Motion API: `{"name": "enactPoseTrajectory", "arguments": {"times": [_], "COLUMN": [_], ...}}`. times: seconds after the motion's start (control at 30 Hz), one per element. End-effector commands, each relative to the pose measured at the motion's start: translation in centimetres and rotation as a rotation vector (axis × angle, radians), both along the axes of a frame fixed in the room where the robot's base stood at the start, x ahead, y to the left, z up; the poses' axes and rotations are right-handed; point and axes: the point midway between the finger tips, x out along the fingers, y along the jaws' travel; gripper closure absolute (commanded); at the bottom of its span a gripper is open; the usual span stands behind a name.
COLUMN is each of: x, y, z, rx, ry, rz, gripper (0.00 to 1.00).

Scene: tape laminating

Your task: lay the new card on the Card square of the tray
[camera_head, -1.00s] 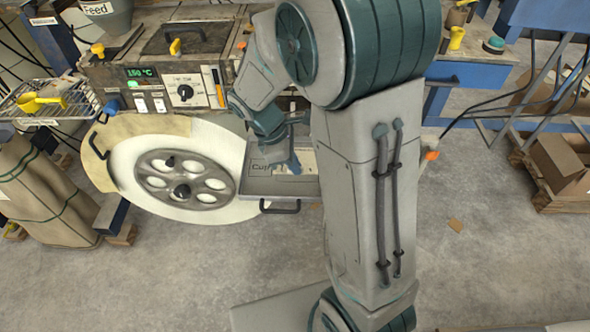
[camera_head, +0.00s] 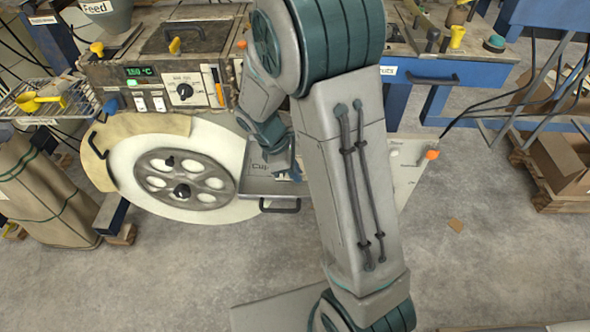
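My gripper (camera_head: 283,162) points down over a grey metal tray or drawer (camera_head: 262,187) in front of the machine. Its fingertips are small and partly hidden by my arm, so I cannot tell whether they are open or shut, or whether they hold anything. The tray has lettering starting "Cu" on its left part and a dark handle at the front. Its right side is behind my arm. I cannot make out a new card or a square marked Card.
A heated machine (camera_head: 165,75) with a "150 °C" display stands behind a large pale disc (camera_head: 215,150). A pale panel with an orange knob (camera_head: 432,154) lies right of my arm. A blue bench (camera_head: 465,80) stands at the back right. The floor in front is mostly clear.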

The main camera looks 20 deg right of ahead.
Motion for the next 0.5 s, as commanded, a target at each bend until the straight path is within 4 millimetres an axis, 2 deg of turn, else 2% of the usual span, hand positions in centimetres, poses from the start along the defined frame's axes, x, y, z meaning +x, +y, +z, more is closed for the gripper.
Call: {"name": "enactPoseTrajectory", "arguments": {"times": [0.33,0.5], "x": [0.0,0.2], "y": [0.0,0.5], "z": [0.2,1.7], "rx": [0.0,0.002], "ry": [0.0,-0.004], "rz": [0.0,0.002], "gripper": [0.75,0.75]}}
